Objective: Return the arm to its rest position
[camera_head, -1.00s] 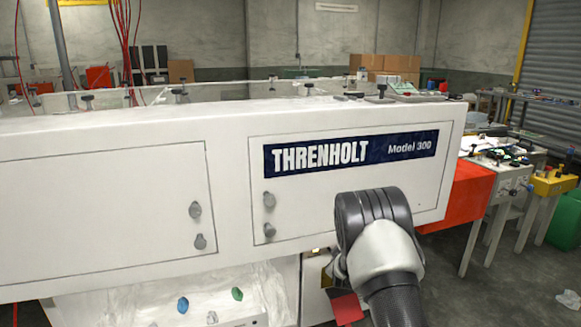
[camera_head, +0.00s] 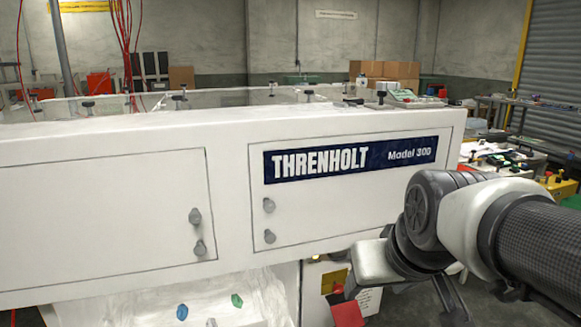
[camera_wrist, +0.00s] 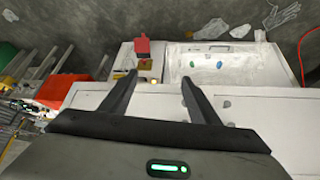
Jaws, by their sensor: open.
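My arm (camera_head: 535,235) reaches in from the right edge of the head view, in front of the white machine (camera_head: 100,215) lettered THRENHOLT Model 300. My gripper (camera_wrist: 158,79) shows in the wrist view with its two dark fingers spread apart and nothing between them. It is over the machine's white top edge in that view, apart from the tray area beyond. In the head view the gripper end is low at the right and partly cut off or hidden by the wrist.
A red piece (camera_head: 347,313) is low by the machine's front. Blue (camera_head: 182,310) and green (camera_head: 237,300) pieces lie on the pale lower part. White glove-like shapes (camera_wrist: 281,15) lie on the floor. Benches with clutter (camera_head: 508,158) stand at the right.

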